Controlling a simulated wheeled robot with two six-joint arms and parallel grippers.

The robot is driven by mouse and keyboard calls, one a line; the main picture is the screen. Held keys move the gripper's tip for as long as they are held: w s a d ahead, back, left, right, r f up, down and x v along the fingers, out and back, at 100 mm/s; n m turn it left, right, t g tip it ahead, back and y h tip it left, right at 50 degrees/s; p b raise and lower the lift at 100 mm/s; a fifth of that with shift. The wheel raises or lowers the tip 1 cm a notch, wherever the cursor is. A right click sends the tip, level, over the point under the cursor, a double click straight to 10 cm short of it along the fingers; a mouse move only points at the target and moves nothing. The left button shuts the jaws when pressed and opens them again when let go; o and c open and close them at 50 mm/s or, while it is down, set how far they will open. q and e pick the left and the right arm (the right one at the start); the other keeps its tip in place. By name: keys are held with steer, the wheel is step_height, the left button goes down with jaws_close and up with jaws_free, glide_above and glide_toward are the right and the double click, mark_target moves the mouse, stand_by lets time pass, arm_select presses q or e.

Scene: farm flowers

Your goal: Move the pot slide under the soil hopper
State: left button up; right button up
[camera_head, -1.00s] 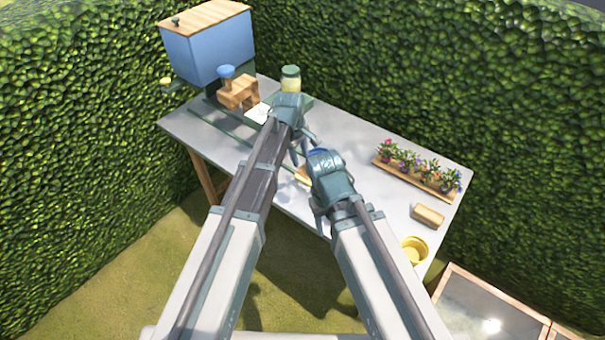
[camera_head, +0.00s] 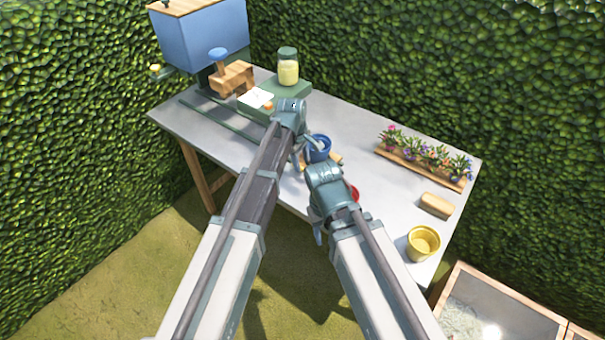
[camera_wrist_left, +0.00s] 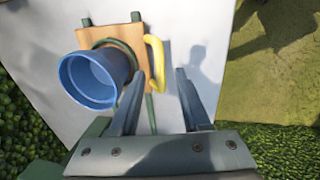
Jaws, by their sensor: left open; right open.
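The pot slide is a wooden board (camera_wrist_left: 122,34) with a green ring and a yellow handle (camera_wrist_left: 156,62). A blue pot (camera_wrist_left: 92,80) sits on it, tilted in the left wrist view. In the head view the pot (camera_head: 317,149) and a bit of the board (camera_head: 335,158) show beside my left gripper (camera_head: 303,155). My left gripper (camera_wrist_left: 160,84) is open; the handle lies ahead, between its fingertips in the picture. Contact cannot be told. The blue soil hopper (camera_head: 203,42) stands at the table's far left end. My right gripper (camera_head: 318,235) is open and empty near the front edge.
Green rails (camera_head: 222,120) run along the table (camera_head: 365,195) from the hopper. A wooden block with blue knob (camera_head: 232,78), a jar (camera_head: 288,68), flowers (camera_head: 425,160), a brush-like block (camera_head: 436,206) and a yellow pot (camera_head: 422,243) stand around. A red item (camera_head: 354,192) is partly hidden.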

arm_select(q)
steer(key=shift+w+d+f+b, duration=0.15)
steer(key=shift+f+b, duration=0.3)
steer(key=shift+f, duration=0.25)
steer(key=shift+w+f+b, duration=0.1)
steer(key=shift+f+b, duration=0.3)
steer(key=shift+f, duration=0.3)
arm_select(e)
step_height(320, 180, down, 3)
steer(key=shift+r, duration=0.15)
arm_select(q)
jaws_close()
